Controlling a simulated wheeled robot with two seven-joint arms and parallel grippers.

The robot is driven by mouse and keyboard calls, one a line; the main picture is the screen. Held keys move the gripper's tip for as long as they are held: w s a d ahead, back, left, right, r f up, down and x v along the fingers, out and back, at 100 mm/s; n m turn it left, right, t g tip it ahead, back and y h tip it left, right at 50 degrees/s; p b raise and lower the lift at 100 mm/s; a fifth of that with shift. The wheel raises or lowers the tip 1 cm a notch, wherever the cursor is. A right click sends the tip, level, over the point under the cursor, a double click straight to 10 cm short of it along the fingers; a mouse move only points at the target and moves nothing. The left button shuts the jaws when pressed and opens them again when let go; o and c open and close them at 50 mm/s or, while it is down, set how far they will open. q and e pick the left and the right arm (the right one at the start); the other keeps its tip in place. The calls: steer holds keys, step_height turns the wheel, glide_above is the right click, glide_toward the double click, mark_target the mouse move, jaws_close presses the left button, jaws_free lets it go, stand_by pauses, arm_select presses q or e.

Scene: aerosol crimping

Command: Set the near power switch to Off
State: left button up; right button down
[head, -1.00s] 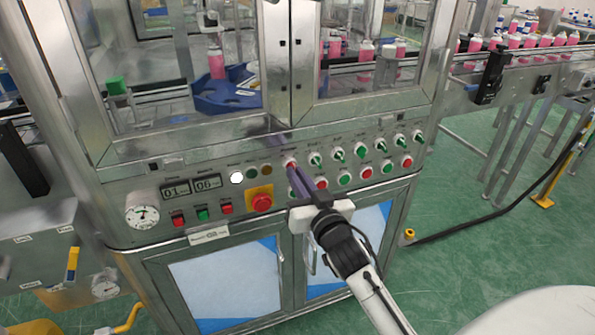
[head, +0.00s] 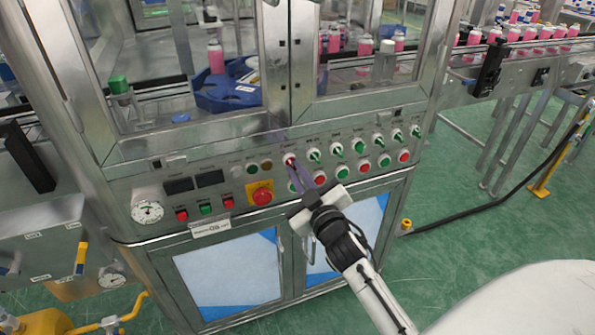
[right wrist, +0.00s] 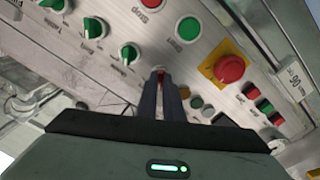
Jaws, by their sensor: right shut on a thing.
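The power switch (head: 290,160) is a red knob on a white round base, at the left end of the upper row of knobs on the machine's steel front panel. My right gripper (head: 294,168) reaches it from below right, with its fingers shut on the knob. In the right wrist view the two dark fingers (right wrist: 161,76) meet around the red knob (right wrist: 160,69), which is mostly hidden between them. The knob's exact angle is hard to tell. The two number displays (head: 194,183) are dark. My left gripper is not in view.
Green selector knobs (head: 337,149) run to the right of the switch, with red and green buttons below. A red emergency button on a yellow plate (head: 262,194) sits lower left of my fingers. Glass doors stand above; cabinet doors (head: 228,276) lie below.

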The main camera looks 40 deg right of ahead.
stand_by(0.4)
steer(key=c, duration=1.9)
jaws_free()
steer(key=shift+s, duration=0.1)
steer(key=v, duration=0.7)
steer(key=shift+s, duration=0.15)
steer(key=s+a+f+g+y, duration=0.2)
steer(key=s+a+f, duration=0.3)
steer(key=f, duration=0.3)
steer(key=s+a+f+m+g+y, duration=0.1)
steer(key=s+a+f+g+y, duration=0.1)
steer(key=s+a+f+g, duration=0.2)
steer(key=s+a+f+g+y, duration=0.2)
steer(key=s+a+f, duration=0.6)
steer(key=f, duration=0.5)
steer(key=s, duration=0.2)
steer(key=shift+s+g+y, duration=0.35)
steer(key=shift+g+y, duration=0.05)
